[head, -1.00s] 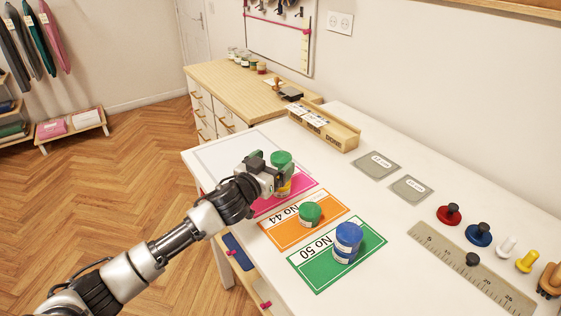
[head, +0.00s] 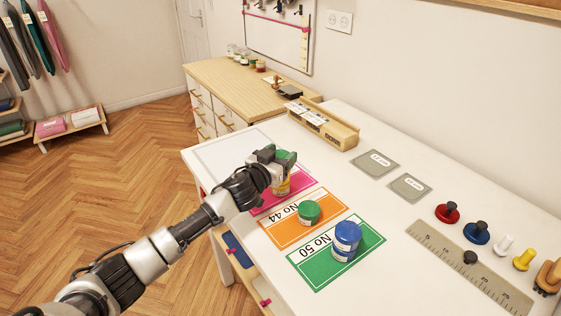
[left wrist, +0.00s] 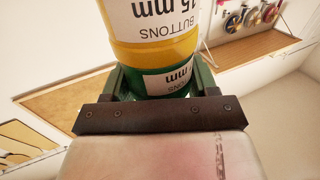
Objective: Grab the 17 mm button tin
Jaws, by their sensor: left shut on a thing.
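My left gripper (head: 276,158) is shut on a green button tin (left wrist: 165,84), which sits between its two fingers in the left wrist view. That tin's label shows "mm", but its number is hidden. A yellow tin (left wrist: 160,50) marked "15 mm BUTTONS" adjoins it and appears upside down in that view. In the head view the yellow tin (head: 282,188) stands on the pink card (head: 303,184), under the gripper. The gripper hides most of the green tin there. My right gripper is not in view.
A small green tin (head: 309,212) stands on the orange "No 44" card (head: 283,232). A blue tin (head: 346,240) stands on the green "No 50" card (head: 316,274). A ruler (head: 450,264), stamps and a wooden box (head: 322,126) lie on the white table, with clear surface between.

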